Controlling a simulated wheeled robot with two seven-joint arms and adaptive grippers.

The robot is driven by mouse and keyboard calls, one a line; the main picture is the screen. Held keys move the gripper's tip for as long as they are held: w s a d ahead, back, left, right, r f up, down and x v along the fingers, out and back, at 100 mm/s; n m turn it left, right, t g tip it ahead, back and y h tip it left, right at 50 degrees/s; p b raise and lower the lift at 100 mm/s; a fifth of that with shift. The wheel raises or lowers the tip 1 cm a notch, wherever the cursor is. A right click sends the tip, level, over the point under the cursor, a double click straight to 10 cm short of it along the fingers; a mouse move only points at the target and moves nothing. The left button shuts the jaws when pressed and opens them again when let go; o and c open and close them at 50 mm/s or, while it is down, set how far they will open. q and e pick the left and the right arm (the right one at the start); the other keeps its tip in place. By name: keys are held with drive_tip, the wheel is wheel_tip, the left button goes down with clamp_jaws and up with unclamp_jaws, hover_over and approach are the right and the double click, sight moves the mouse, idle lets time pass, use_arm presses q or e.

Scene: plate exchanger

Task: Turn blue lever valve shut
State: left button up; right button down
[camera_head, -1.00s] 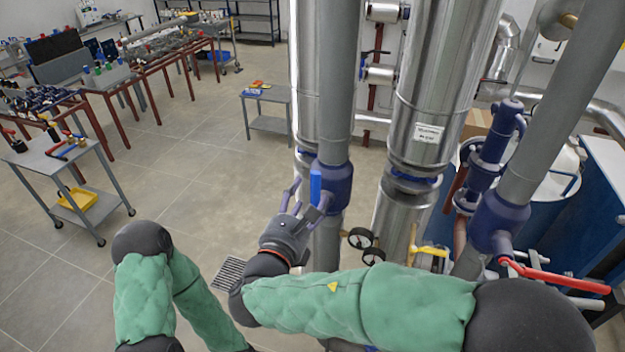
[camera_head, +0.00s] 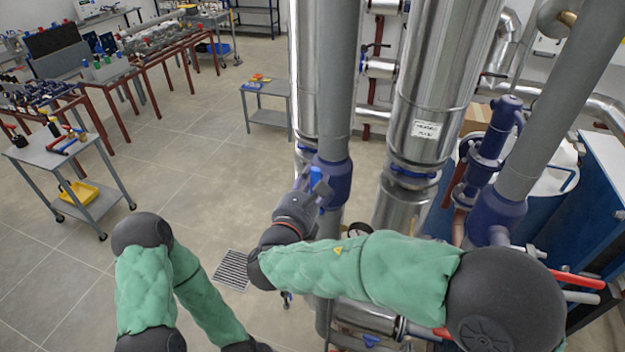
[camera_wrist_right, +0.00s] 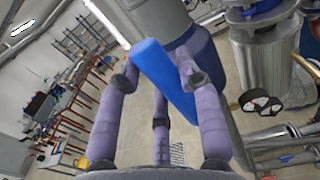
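The blue lever (camera_head: 315,175) is on the blue-purple valve body (camera_head: 335,182) of the grey vertical pipe. In the head view my right gripper (camera_head: 312,188) is at the lever and covers part of it. In the right wrist view the lever (camera_wrist_right: 163,80) runs slantwise between the spread purple fingers of my right gripper (camera_wrist_right: 160,88). The fingers stand apart on both sides of it, and a third finger is below. The gripper looks open; any contact with the lever is unclear. My left arm is at the lower left, and its gripper is out of view.
A wide silver pipe (camera_head: 437,75) stands right of the valve. A red lever (camera_head: 577,279) is at the right, partly behind my right arm. A small grey table (camera_head: 265,100) is behind. The floor left of the pipes is open, with a grate (camera_head: 232,270).

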drive_tip(key=s+d+f+m+b, duration=0.3)
drive_tip(key=d+f+m+b, duration=0.8)
drive_tip(key=b, duration=2.9)
drive_tip(key=shift+s+d+f+m, duration=0.3)
drive_tip(key=shift+s+f+m, duration=0.1)
drive_tip(key=shift+m, duration=3.1)
drive_tip(key=c, duration=0.8)
unclamp_jaws()
drive_tip(key=shift+a, duration=0.1)
drive_tip(key=shift+d+r, duration=0.2)
drive_tip(key=shift+s+a, duration=0.1)
drive_tip(key=v, duration=1.1)
drive_tip(key=shift+s, duration=0.4)
drive_tip(key=shift+w+a, duration=0.1)
